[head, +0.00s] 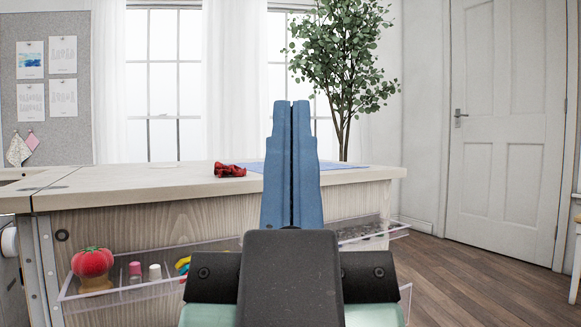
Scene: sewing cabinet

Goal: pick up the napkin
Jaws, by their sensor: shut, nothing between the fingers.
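A small red crumpled cloth (230,170), which looks like the napkin, lies on the pale wooden cabinet top (130,186), left of my gripper in the picture. My gripper (292,104) stands in the middle of the head view with its blue fingers pressed together and nothing between them. The fingers appear in front of the cabinet top and hide part of it and of the blue sheet. The cloth shows apart from the fingers.
A flat blue sheet (333,166) lies on the cabinet top. A clear tray (115,291) on the cabinet front holds a tomato pincushion (92,262) and several spools. A potted tree (345,60) stands behind. Wood floor (470,275) is open at right, before a white door (507,130).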

